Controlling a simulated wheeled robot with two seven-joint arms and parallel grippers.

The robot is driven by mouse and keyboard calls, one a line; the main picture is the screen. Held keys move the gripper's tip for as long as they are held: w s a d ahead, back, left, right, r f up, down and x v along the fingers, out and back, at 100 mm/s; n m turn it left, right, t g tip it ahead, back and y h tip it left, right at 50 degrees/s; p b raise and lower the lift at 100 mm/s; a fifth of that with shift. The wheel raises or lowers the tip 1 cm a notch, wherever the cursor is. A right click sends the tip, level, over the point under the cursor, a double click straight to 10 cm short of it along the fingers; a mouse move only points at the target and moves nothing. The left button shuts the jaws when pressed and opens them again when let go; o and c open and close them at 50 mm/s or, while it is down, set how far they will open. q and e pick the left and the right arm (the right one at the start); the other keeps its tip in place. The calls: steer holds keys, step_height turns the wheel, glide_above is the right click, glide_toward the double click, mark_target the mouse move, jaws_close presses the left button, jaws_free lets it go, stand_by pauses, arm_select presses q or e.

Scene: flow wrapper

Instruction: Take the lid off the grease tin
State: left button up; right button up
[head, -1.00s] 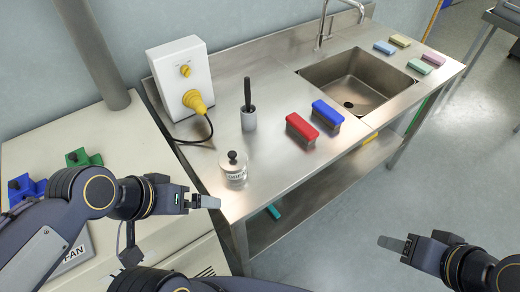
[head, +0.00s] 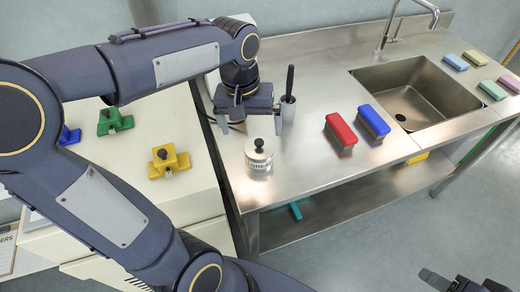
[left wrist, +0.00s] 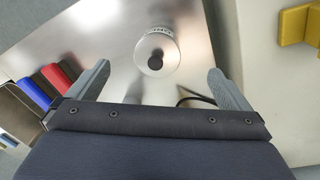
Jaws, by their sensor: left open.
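The grease tin (head: 260,163) stands upright near the left front corner of the steel table, with its lid (head: 259,149) on and a dark round knob (head: 258,142) on top. My left gripper (head: 252,127) is open and empty, pointing down above the table just behind the tin in the head view. In the left wrist view the tin (left wrist: 157,52) lies ahead of and between the two spread fingers (left wrist: 157,82), apart from them. My right gripper (head: 435,279) is at the lower right edge over the floor; its jaws are not clear.
A pot with a dark-handled brush (head: 289,98) stands close behind my left gripper. Red (head: 341,132) and blue (head: 373,124) brushes lie right of the tin, before the sink (head: 415,95). A yellow clamp-like block (head: 168,162) sits on the cream cabinet at left.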

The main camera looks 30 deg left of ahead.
mark_target(259, 141)
arm_select(q)
steer(key=shift+n+g+y, duration=0.4)
steer(key=shift+g+y, duration=0.1)
steer(key=w, duration=0.1)
steer(key=w+f, duration=0.2)
steer(key=w, duration=0.1)
steer(key=shift+b, duration=0.3)
step_height(259, 141, down, 8)
steer(key=shift+s+d+r, duration=0.1)
steer(key=shift+s+r, duration=0.05)
steer(key=shift+r, duration=0.05)
steer(key=shift+c, duration=0.3)
steer(key=c, duration=1)
